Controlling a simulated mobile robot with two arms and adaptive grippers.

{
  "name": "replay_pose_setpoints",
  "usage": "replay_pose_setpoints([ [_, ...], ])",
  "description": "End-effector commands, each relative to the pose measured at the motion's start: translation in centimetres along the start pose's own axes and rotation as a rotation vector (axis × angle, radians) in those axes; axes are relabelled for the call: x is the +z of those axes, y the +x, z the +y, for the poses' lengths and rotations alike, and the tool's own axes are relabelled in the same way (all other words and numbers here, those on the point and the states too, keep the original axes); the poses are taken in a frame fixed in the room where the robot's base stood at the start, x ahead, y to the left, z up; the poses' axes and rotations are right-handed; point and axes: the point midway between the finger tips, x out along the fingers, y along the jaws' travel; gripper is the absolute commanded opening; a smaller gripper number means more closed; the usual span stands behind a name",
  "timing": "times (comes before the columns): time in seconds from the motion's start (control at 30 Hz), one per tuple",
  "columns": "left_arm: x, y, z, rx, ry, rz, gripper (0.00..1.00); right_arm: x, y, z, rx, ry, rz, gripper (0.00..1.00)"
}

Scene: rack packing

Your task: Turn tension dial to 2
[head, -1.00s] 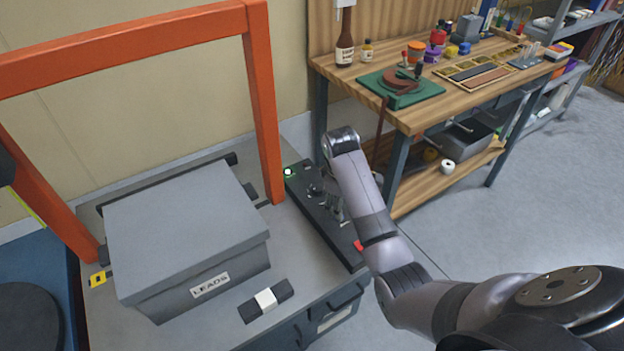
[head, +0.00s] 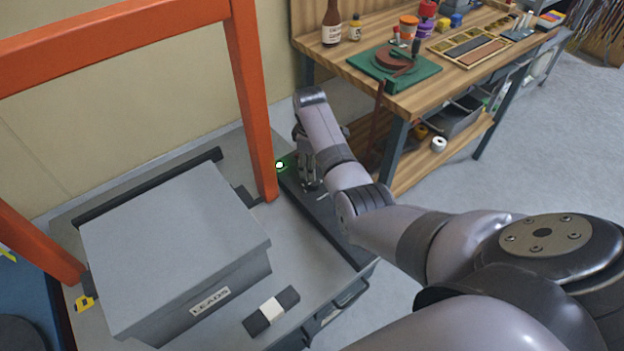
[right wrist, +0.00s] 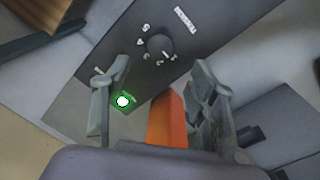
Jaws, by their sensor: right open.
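The tension dial (right wrist: 160,46) is a round dark knob on a black control panel (right wrist: 200,28), with small white marks around it in the right wrist view. Which mark it points to is too small to tell. A white label (right wrist: 185,18) sits beside it. My right gripper (right wrist: 160,70) is open, its fingers spread to either side below the dial in that view, nothing between them touching the dial. In the head view the right gripper (head: 310,180) is over the panel (head: 340,232) and hides the dial. My left gripper is out of view.
A lit green lamp (head: 280,165) is at the panel's far end. An orange frame post (head: 252,110) stands close left of the gripper. A grey lidded LEADS box (head: 170,240) and a black-and-white block (head: 271,311) are on the grey bench. A wooden workbench (head: 460,85) stands behind right.

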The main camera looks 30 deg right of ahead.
Motion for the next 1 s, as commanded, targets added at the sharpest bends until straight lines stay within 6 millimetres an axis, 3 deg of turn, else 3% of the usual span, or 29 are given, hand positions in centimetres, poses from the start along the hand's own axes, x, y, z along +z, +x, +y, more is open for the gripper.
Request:
replay_pose_setpoints([
  [0.1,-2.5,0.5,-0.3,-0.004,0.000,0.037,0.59,0.0,2.8,-0.1,-0.004,0.000,-0.001,0.54],
  [0.2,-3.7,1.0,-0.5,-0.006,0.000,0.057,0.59,0.0,4.8,0.0,-0.002,0.000,0.000,0.54],
  [0.4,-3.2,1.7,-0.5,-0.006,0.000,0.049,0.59,0.0,7.2,0.0,-0.001,0.001,0.000,0.54],
  [0.8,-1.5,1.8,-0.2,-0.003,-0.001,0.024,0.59,0.0,7.9,0.1,0.001,0.001,0.001,0.54],
  [1.0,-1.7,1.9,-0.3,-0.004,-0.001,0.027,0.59,0.0,7.9,0.1,0.001,0.001,0.001,0.42],
])
